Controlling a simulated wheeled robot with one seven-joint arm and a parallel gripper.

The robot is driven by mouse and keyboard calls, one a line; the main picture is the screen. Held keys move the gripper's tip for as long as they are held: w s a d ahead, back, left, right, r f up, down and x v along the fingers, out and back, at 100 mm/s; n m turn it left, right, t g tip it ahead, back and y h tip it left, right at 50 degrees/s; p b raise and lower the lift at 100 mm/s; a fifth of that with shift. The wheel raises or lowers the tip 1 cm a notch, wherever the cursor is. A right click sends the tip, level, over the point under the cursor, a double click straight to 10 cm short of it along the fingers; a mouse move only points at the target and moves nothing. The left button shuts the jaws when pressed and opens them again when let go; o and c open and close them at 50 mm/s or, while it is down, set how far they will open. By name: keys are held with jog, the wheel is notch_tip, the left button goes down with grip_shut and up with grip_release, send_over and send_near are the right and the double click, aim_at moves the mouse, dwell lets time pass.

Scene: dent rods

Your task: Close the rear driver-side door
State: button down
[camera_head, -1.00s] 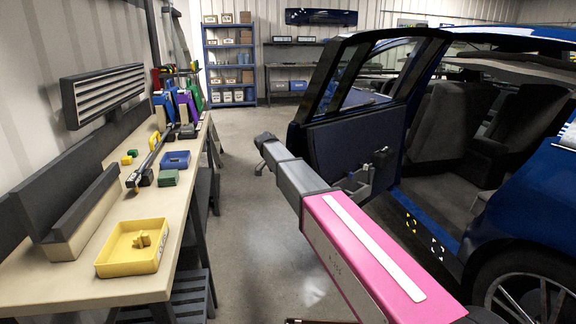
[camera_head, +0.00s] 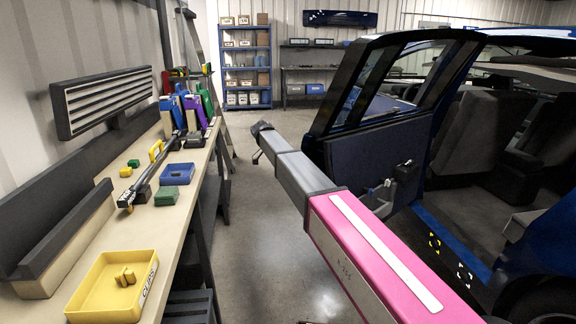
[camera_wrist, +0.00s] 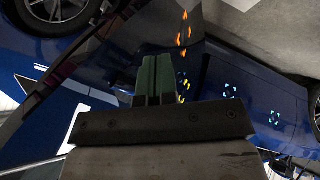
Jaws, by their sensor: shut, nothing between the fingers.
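The blue car's open door (camera_head: 365,160) stands swung out from the body, with its dark inner panel and window frame facing me. The door opening shows grey seats (camera_head: 475,130) behind it. I cannot tell whether the arm touches the door. In the wrist view my gripper (camera_wrist: 153,78) has its green fingers together and empty, in front of blue car bodywork (camera_wrist: 235,85). In the head view the fingers cannot be made out.
A workbench (camera_head: 85,270) runs along the left with a yellow bin (camera_head: 85,290), a blue tray (camera_head: 177,170) and several tools. Shelves (camera_head: 246,65) stand at the back. Clear floor (camera_head: 255,230) lies between bench and arm. A wheel (camera_wrist: 55,15) shows in the wrist view.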

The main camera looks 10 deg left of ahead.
jog(key=s+d+f, duration=0.3)
jog(key=d+f, duration=0.3)
jog(key=d, duration=0.1)
jog(key=shift+d+f, duration=0.15)
jog(key=shift+d, duration=0.1)
